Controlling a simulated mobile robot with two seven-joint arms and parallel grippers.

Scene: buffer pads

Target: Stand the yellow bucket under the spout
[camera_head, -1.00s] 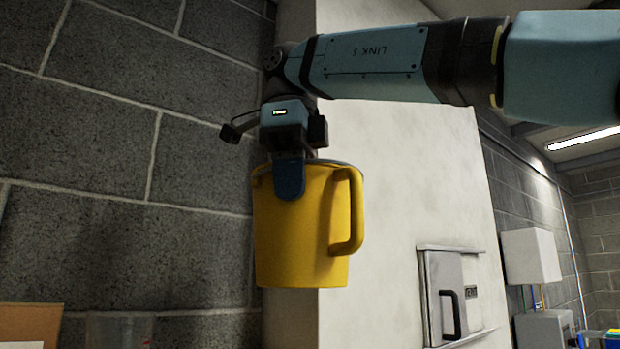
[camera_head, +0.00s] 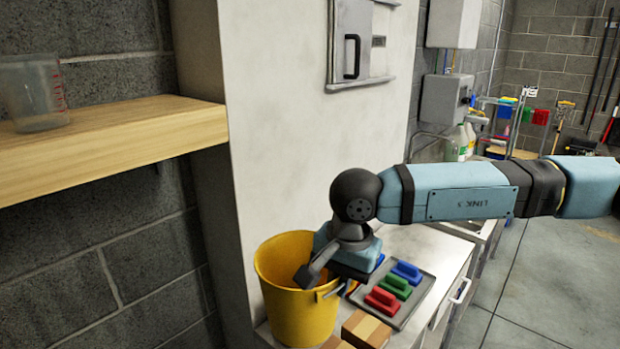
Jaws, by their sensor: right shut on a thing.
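The yellow bucket (camera_head: 296,318) is upright at the bottom centre, beside the pale wall. My right gripper (camera_head: 318,282) is shut on the bucket's rim at its right side, with one finger showing inside the bucket. The bucket's base is at the lower picture edge, and I cannot tell whether it touches the counter (camera_head: 415,248). A thin curved grey pipe (camera_head: 432,136), perhaps the spout, shows farther back above a sink area. My left gripper is not in view.
A dark tray (camera_head: 418,312) with blue, green and red pads lies right of the bucket. Brown boxes (camera_head: 366,330) stand in front of it. A wooden shelf (camera_head: 110,143) with a clear measuring jug (camera_head: 35,95) is at the left. Bottles (camera_head: 458,143) stand behind.

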